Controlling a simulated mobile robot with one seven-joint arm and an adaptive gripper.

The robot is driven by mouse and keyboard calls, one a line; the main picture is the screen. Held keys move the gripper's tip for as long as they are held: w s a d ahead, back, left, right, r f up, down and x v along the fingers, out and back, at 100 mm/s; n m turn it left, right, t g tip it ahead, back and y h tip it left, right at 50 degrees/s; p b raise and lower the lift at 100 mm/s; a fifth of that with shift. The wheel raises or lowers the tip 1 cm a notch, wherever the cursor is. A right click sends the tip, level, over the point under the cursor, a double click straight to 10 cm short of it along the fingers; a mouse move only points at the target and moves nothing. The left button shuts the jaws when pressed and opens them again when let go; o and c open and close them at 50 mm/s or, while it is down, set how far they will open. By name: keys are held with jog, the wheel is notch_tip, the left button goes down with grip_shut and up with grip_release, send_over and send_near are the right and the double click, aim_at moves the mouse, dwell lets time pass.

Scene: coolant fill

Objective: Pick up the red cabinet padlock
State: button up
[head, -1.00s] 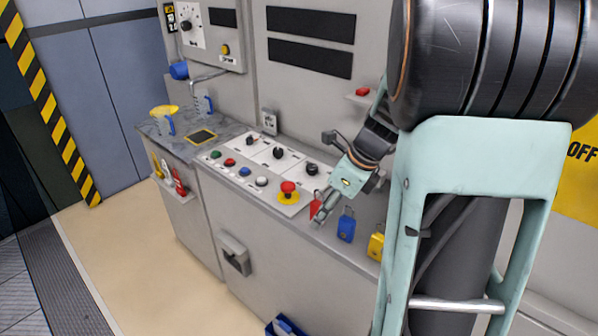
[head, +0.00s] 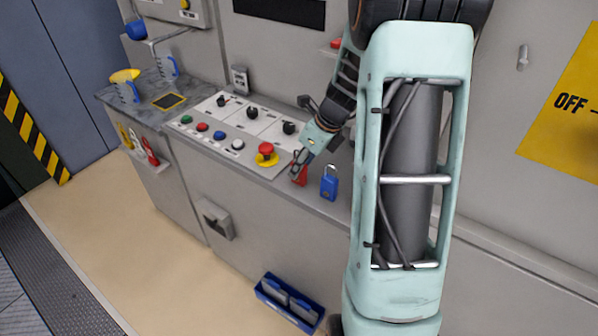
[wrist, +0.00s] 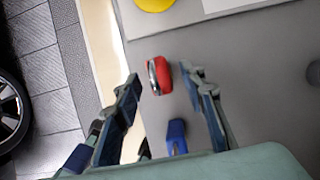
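The red cabinet padlock (head: 301,175) is near the front edge of the grey console top, right of the red emergency button, partly hidden by my gripper (head: 298,163). In the wrist view the red padlock (wrist: 158,76) shows from above, its shackle towards the left. My gripper (wrist: 160,80) is open, pointing down, with one fingertip on each side of the padlock. There is a visible gap to the fingers, clearer on the left. I cannot tell the exact height of the fingertips against the padlock.
A blue padlock (head: 329,187) stands just right of the red one; it shows between the finger bases in the wrist view (wrist: 176,137). The red mushroom button on yellow (head: 266,154) is close on the left. A blue bin (head: 290,302) is on the floor.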

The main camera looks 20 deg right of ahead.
jog(key=shift+x, duration=1.25)
grip_shut()
jog(key=shift+w+r, duration=0.1)
